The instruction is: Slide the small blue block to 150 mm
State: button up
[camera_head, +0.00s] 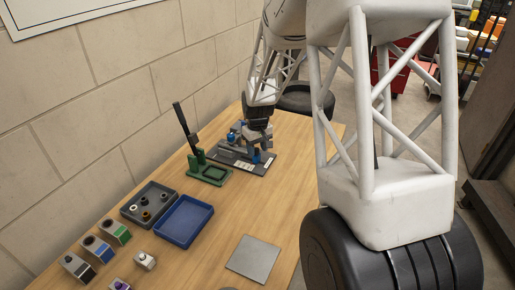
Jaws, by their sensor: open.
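A small blue block (256,156) sits low on a dark base plate (252,169) at the far part of the table. A pale strip (230,155) lies along the plate; any marks or numbers on it are too small to read. My gripper (257,146) points down directly over the fixture, close above or around the blue block. Its fingers are apart, but small and partly merged with the fixture's grey parts. I cannot tell whether they touch the block. The block's position on a scale cannot be read.
A green fixture (210,176) with a black upright handle stands just left of the plate. Nearer are a blue tray (184,243), a grey tray (123,210) with small rings, several coloured-label blocks and a grey square plate (253,276). Wood between them is clear.

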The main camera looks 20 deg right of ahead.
aim_at(257, 149)
jog(key=shift+r, duration=3.85)
jog(key=s+a+r+m+t, duration=0.1)
jog(key=s+a+r, duration=0.2)
jog(key=s+r, duration=0.5)
jog(key=s+a+r, duration=0.3)
jog(key=s, duration=0.8)
jog(key=s+a+r+m+t, duration=0.1)
jog(key=s+a, duration=0.2)
jog(key=s, duration=1.7)
jog(key=shift+s+r+t, duration=0.15)
jog(key=shift+s+t, duration=0.15)
